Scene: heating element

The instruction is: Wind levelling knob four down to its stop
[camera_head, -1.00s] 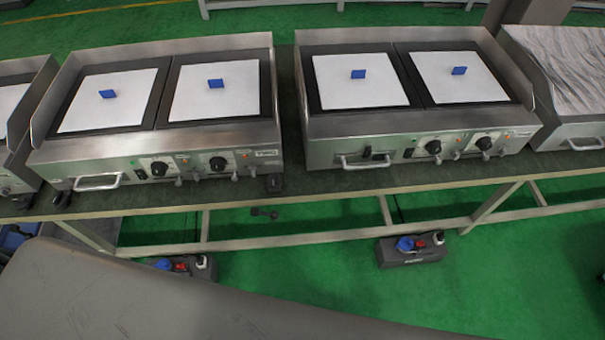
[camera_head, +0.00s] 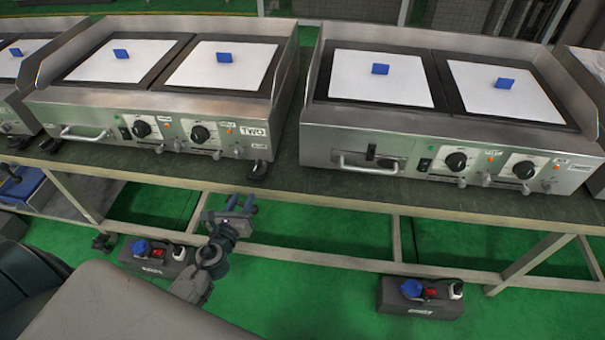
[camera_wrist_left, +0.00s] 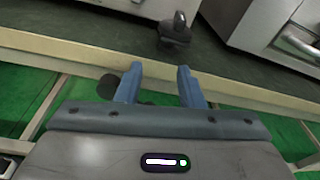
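A black levelling knob (camera_head: 258,170) sits on the bench under the front right corner of the griddle marked TWO (camera_head: 85,104). It also shows in the left wrist view as a dark knob with an upright stem (camera_wrist_left: 175,32), beyond the fingertips. More dark knobs stand farther left, one at this griddle's front left corner (camera_head: 48,145). I cannot read which knob is number four. My left gripper (camera_head: 241,203) is open and empty, below and left of the right knob, in front of the bench edge. Its two blue fingers are apart in the wrist view (camera_wrist_left: 160,72). My right gripper is not in view.
The bench (camera_head: 300,190) has a pale front rail and legs. Another griddle (camera_head: 440,130) stands to the right, with a gap between the two. Black boxes with blue, red and white parts lie on the green floor, left (camera_head: 160,262) and right (camera_head: 420,300).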

